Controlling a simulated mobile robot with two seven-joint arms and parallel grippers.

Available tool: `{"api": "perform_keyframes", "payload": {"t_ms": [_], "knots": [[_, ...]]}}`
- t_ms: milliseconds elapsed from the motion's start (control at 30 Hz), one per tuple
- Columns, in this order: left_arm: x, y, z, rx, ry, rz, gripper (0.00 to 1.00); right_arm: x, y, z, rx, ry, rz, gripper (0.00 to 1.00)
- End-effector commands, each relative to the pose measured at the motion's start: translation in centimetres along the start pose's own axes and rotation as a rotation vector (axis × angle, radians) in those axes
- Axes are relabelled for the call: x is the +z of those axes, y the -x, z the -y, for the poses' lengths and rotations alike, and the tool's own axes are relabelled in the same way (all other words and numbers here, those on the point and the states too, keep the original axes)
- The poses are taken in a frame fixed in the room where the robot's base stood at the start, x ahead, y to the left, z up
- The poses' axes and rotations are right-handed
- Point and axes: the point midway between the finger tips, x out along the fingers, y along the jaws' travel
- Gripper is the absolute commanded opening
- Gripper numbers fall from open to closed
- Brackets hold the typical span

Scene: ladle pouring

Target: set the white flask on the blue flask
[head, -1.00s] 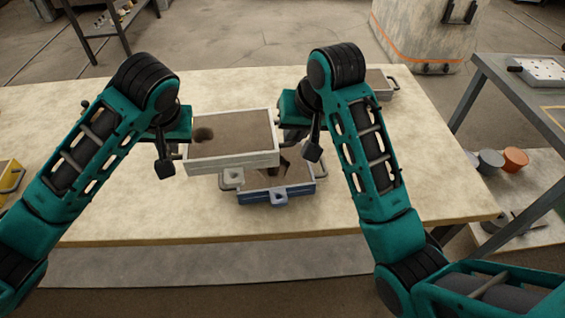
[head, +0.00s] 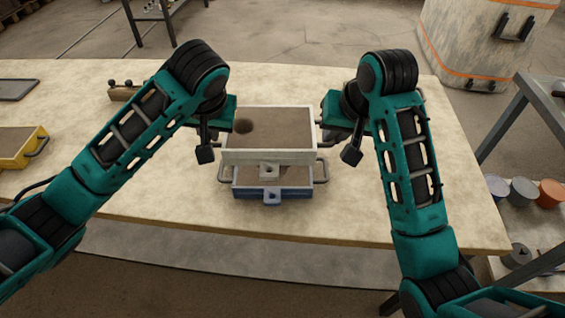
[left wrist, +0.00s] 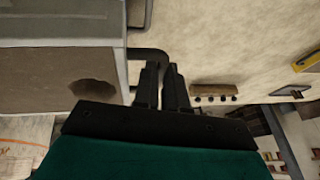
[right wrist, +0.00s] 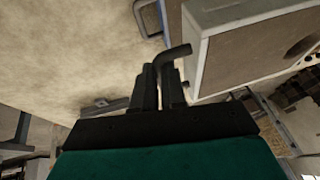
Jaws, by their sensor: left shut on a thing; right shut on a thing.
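The white flask (head: 268,152), an open frame filled with brown sand with a round hollow near one corner, is held level between my two grippers. My left gripper (left wrist: 162,70) is shut on its left handle (left wrist: 148,52). My right gripper (right wrist: 158,72) is shut on its right handle (right wrist: 178,52). The blue flask (head: 272,191) stands on the table under the white one; its front wall, lug and side handles show, and its top is mostly hidden. The two look roughly lined up in the head view. I cannot tell whether they touch.
A yellow flask (head: 20,150) lies at the table's left, with a dark tray (head: 18,89) behind it and a brown block (head: 122,92) further along. The table (head: 400,225) is clear in front. Buckets (head: 522,190) stand off to the right.

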Motion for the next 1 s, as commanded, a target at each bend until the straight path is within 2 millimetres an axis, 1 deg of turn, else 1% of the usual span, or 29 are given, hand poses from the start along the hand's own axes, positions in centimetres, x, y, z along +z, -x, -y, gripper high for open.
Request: {"api": "perform_keyframes", "payload": {"t_ms": [567,767,1000], "knots": [[-0.1,0.1,0.0,0.001,0.001,-0.005,0.00,-0.1,0.1,0.1,-0.003,0.001,-0.006,0.00],[0.0,-0.3,-0.1,0.001,0.001,-0.005,0.00,0.1,-0.3,0.0,-0.003,0.001,-0.006,0.00],[0.4,-1.2,-0.3,0.001,0.001,-0.005,0.00,0.4,-1.2,-0.2,-0.003,0.001,-0.006,0.00]]}}
